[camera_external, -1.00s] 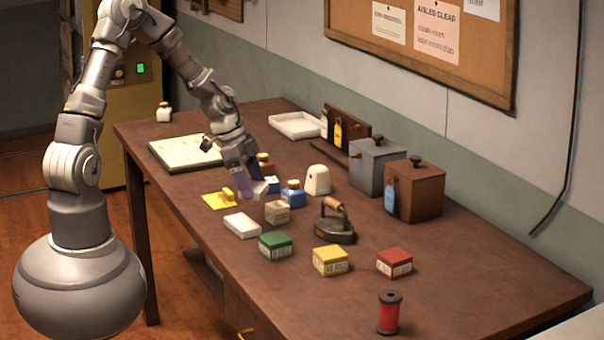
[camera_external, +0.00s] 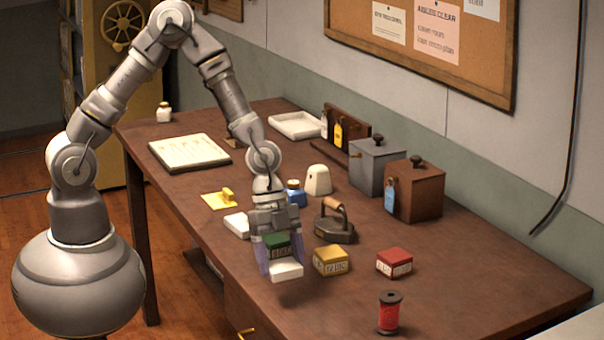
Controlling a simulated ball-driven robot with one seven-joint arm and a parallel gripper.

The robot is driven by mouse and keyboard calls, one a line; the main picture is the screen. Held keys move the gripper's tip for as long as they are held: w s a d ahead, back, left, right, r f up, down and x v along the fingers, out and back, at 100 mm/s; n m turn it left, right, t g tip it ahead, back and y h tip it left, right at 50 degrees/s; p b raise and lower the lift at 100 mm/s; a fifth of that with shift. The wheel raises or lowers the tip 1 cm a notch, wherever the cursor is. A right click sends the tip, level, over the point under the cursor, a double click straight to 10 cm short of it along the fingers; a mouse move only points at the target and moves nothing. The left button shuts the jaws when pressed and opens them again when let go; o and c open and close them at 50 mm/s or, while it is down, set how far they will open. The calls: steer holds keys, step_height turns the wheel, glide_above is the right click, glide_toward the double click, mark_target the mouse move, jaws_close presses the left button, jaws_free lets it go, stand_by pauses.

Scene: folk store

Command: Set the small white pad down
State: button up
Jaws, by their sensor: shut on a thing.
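The small white pad (camera_external: 286,271) is held between the fingertips of my gripper (camera_external: 284,266), which points down and is shut on it. The pad looks a little above the table (camera_external: 330,305), with a dark shadow below it. The green box (camera_external: 277,243) shows between and behind my fingers, partly hidden. A second, flat white block (camera_external: 238,224) lies on the table to the left of my gripper, partly covered by it.
A yellow box (camera_external: 331,259) stands close on the right, with a flat iron (camera_external: 335,222) behind it. A red box (camera_external: 394,262) and a red spool (camera_external: 389,313) stand further right. The table's front left part, below my gripper, is clear.

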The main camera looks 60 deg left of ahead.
steer(key=shift+d+f, duration=0.1)
steer(key=shift+f, duration=0.4)
steer(key=b, duration=0.3)
glide_above(361, 306)
steer(key=a, duration=0.2)
steer(key=shift+x, duration=0.9)
steer(key=shift+a+f, duration=0.1)
steer(key=shift+f, duration=0.3)
steer(key=shift+f+b, duration=0.8)
steer(key=shift+f, duration=0.55)
steer(key=shift+f, duration=0.15)
steer(key=o, duration=1)
